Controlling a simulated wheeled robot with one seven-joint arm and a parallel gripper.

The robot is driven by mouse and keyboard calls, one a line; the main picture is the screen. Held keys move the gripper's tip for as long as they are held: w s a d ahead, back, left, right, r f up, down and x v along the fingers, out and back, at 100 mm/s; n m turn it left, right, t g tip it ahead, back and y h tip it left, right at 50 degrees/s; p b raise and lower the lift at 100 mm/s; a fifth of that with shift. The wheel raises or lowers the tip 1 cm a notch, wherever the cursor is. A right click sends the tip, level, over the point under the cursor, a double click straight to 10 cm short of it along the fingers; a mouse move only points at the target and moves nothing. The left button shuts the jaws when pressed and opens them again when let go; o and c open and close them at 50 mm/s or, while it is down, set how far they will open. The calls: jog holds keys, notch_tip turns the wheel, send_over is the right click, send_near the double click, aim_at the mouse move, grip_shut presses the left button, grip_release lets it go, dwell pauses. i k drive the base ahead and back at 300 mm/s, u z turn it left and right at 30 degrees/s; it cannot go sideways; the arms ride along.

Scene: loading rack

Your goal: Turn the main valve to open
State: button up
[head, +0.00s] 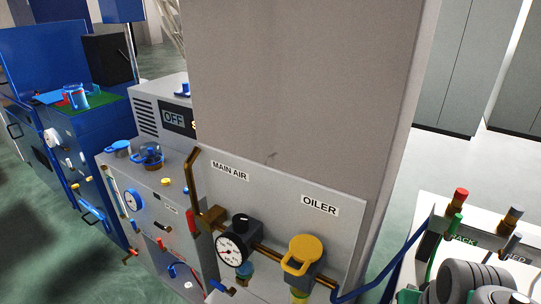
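A grey panel (277,195) with the labels MAIN AIR (230,170) and OILER (319,206) stands at the lower middle. A bent brown pipe (190,172) runs down to a brass block (211,217) below the MAIN AIR label. From there a line passes a black regulator with a dial gauge (232,249) and a yellow-topped oiler (303,254). A small blue part (221,287) shows at the bottom edge. I cannot tell which part is the main valve's handle, or its position. My gripper is not recognisable in this view.
A tall grey-brown column (300,90) rises behind the panel. A grey cabinet (160,200) with gauges and knobs and a blue machine (80,150) stand at left. A white unit with red and green fittings (458,206) stands at right. A blue hose (400,262) crosses to it.

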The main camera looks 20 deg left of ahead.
aim_at(195, 232)
jog(key=u, duration=2.2)
jog(key=i, duration=0.15)
jog(key=u, duration=0.6)
